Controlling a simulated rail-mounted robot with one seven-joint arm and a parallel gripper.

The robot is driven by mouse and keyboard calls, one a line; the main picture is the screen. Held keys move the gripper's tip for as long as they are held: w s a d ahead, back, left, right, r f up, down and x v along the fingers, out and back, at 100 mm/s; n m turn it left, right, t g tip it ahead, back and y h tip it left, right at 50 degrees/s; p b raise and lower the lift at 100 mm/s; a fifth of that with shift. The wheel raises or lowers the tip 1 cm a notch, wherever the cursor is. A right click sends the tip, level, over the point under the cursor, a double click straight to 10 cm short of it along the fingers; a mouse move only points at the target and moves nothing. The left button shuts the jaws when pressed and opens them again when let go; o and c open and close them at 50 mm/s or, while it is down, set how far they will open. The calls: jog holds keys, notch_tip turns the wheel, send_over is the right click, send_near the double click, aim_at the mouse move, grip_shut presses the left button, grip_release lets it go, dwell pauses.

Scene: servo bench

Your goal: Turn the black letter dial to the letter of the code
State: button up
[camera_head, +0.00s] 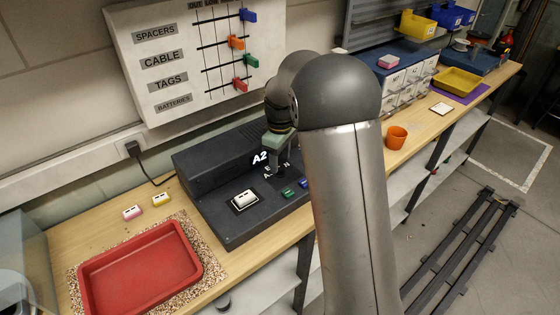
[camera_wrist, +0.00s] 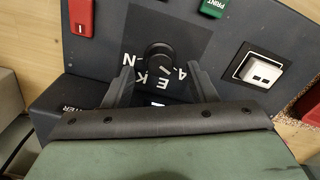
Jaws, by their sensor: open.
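The black letter dial (camera_wrist: 160,57) is a round knob on a dark square plate in the wrist view. White letters, among them A, E, K and N, show upside down along its near side. Its exact pointing is hard to tell. My gripper (camera_wrist: 160,84) is open and empty, its two dark fingers reaching toward the dial on either side of its near edge. I cannot tell whether they touch it.
A white switch (camera_wrist: 259,70), a green PRINT button (camera_wrist: 213,7) and a red button (camera_wrist: 81,16) sit near the dial. A red tray (camera_head: 140,268) lies left of the console. An orange cup (camera_head: 396,137) stands to the right.

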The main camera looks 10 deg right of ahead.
jog(key=shift+f, duration=1.1)
jog(key=c, duration=1)
